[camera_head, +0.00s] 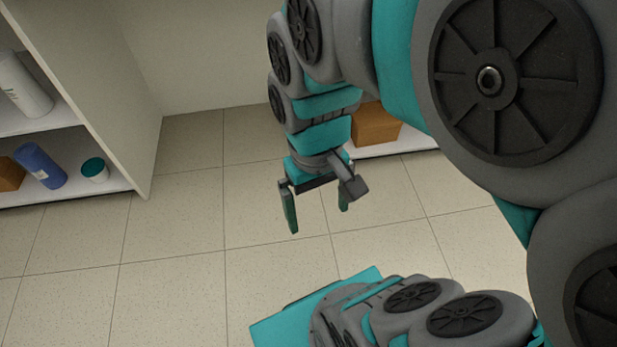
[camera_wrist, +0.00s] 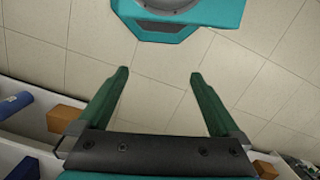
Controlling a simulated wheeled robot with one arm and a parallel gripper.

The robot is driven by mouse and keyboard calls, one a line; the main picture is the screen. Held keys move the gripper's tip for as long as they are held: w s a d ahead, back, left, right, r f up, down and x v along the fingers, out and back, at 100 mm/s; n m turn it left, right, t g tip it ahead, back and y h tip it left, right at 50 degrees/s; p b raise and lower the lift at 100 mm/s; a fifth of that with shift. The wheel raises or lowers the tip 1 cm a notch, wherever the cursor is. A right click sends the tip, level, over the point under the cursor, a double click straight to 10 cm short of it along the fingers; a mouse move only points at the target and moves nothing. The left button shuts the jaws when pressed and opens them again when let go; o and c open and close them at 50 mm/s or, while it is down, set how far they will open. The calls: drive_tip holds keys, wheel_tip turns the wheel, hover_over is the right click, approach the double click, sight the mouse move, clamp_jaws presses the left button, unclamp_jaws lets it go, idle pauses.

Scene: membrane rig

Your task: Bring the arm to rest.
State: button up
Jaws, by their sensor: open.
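My gripper (camera_head: 317,215) hangs at the end of my arm near the middle of the head view, with its fingers pointing down above the tiled floor. Its two green fingers stand wide apart and nothing is between them. In the wrist view my gripper (camera_wrist: 158,82) is also open and empty, with bare floor tiles between the fingers. My arm's large grey and teal links fill the right side of the head view and hide what lies behind them.
A white shelf unit (camera_head: 125,105) stands at the left, holding a blue bottle (camera_head: 40,166), a white jar with a teal lid (camera_head: 95,170) and a white bottle (camera_head: 24,84). A brown box (camera_head: 375,126) sits on a low white shelf behind my arm. The tiled floor (camera_head: 175,240) is clear.

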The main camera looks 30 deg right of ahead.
drive_tip(key=shift+s+a+f, duration=0.1)
drive_tip(key=shift+s+f, duration=0.45)
drive_tip(key=shift+s, duration=0.25)
drive_tip(key=shift+s+f, duration=0.5)
drive_tip(key=shift+s, duration=0.25)
